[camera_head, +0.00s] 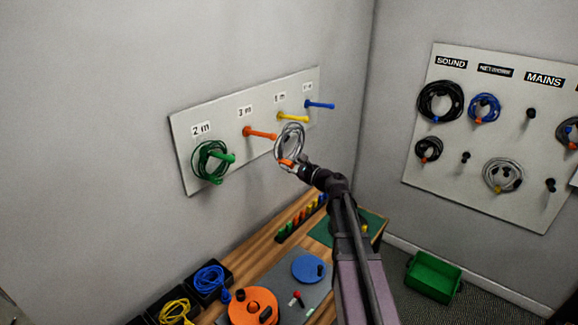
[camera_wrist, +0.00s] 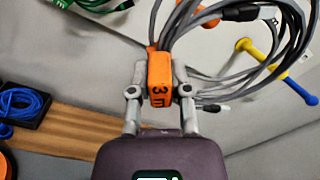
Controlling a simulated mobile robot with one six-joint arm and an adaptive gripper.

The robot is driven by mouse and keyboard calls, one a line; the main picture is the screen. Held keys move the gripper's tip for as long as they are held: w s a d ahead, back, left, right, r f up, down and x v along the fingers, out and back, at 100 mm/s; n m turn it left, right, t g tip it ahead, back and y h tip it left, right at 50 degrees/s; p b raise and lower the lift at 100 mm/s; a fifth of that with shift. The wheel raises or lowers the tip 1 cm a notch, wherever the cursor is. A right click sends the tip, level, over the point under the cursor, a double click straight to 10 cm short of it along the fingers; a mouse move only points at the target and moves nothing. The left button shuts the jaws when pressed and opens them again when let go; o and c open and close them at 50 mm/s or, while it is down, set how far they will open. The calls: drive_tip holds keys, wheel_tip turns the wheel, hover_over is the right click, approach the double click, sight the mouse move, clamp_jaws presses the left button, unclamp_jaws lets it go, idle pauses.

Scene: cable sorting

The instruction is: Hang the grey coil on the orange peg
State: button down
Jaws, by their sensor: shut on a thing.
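My gripper (camera_wrist: 159,82) is shut on the coil's orange tag, marked "3 m" (camera_wrist: 159,72). The grey loops (camera_wrist: 225,75) fan out above and right of the tag in the wrist view. The orange peg (camera_head: 258,132) sticks out bare under the "3 m" label, its tip close to the coil's left edge. I cannot tell whether the tip is beside or inside the loop. An orange end, probably this peg (camera_wrist: 207,22), shows near the loops.
A green coil (camera_head: 209,160) hangs on the "2 m" peg. The yellow peg (camera_head: 292,116) behind the coil and the blue peg (camera_head: 320,104) are bare. Below is a wooden bench (camera_head: 255,252) with reels and bins. A second board (camera_head: 480,135) holds several coils.

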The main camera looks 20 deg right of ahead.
drive_tip(key=w+a+f+b, duration=0.2)
drive_tip(key=w+a, duration=0.3)
drive_tip(key=w, duration=0.2)
drive_tip(key=w+a+f+b, duration=0.2)
drive_tip(key=w+a, duration=0.3)
drive_tip(key=w, duration=0.2)
drive_tip(key=shift+w+a+f+b, duration=0.25)
drive_tip(key=shift+a+f+b, duration=0.1)
drive_tip(key=shift+f+b, duration=0.05)
idle(2.4)
drive_tip(key=shift+s, duration=0.1)
idle(0.5)
drive_tip(key=shift+c, duration=2.4)
unclamp_jaws()
drive_tip(key=shift+f, duration=0.1)
drive_tip(key=v, duration=1.2)
drive_tip(key=shift+a, duration=0.1)
